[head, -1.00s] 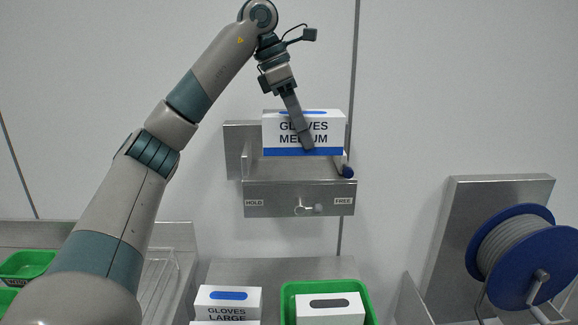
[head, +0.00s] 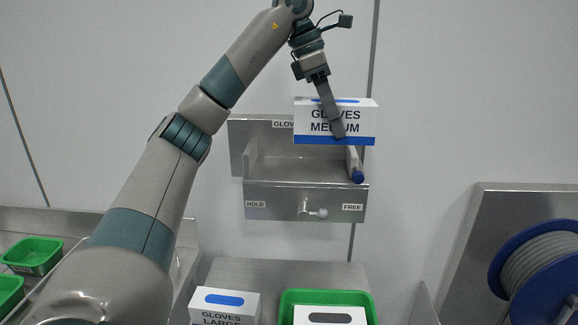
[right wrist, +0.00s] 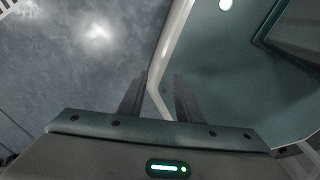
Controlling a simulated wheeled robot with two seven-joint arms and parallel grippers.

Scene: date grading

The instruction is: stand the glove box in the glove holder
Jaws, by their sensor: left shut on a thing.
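The glove box (head: 306,137), white with a blue lower band and marked GLOVES MEDIUM, is upright in the head view. My left gripper (head: 338,133) is shut on it, with a finger across its front face. The glove holder (head: 283,204) is a steel wall tray marked HOLD and FREE, with a knob (head: 318,213) on its front. The box is up at the holder's right end, overlapping its back plate and reaching past its right side; the left part of the tray looks empty. Whether the box touches the holder is unclear. My right gripper (right wrist: 158,98) shows two fingers apart, with nothing visibly held.
A GLOVES LARGE box (head: 224,305) and a green bin (head: 290,297) holding another white box (head: 330,318) stand below the holder. Green trays (head: 35,255) are at the left. A blue reel (head: 548,262) is at the right. A blue-tipped bar (head: 357,174) is at the holder's right side.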

